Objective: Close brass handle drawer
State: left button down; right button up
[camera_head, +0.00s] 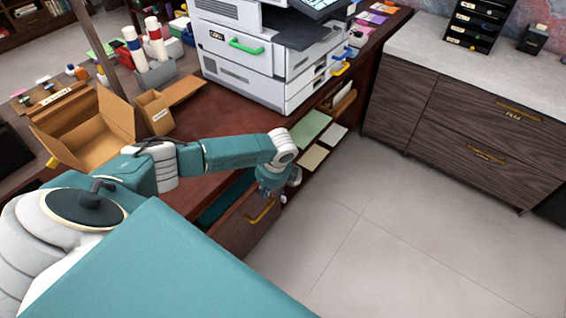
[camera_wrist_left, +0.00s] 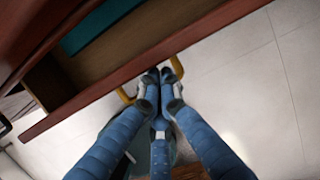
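The wooden drawer (camera_head: 240,228) under the desk stands pulled out, with its teal inside showing. Its brass handle (camera_head: 262,210) is on the front face. In the left wrist view, the drawer front's top edge (camera_wrist_left: 95,98) runs diagonally, and parts of the brass handle (camera_wrist_left: 123,95) show on both sides of the fingers. My left gripper (camera_head: 272,190) points down beside the drawer front. In the left wrist view its fingertips (camera_wrist_left: 161,74) are nearly together at the front, over the handle's middle. The fingers hide whether they touch it. My right gripper is out of view.
A printer (camera_head: 265,60) and an open cardboard box (camera_head: 90,130) stand on the desk. A shelf with papers (camera_head: 312,128) is beyond the drawer. A dark cabinet (camera_head: 470,110) with brass handles stands right. The tiled floor (camera_head: 370,220) between is clear.

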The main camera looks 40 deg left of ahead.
aim_at(256, 185)
pick_arm(q)
jog(key=shift+w+a, duration=0.1)
jog(key=shift+a, duration=2.1)
jog(key=shift+d, duration=0.1)
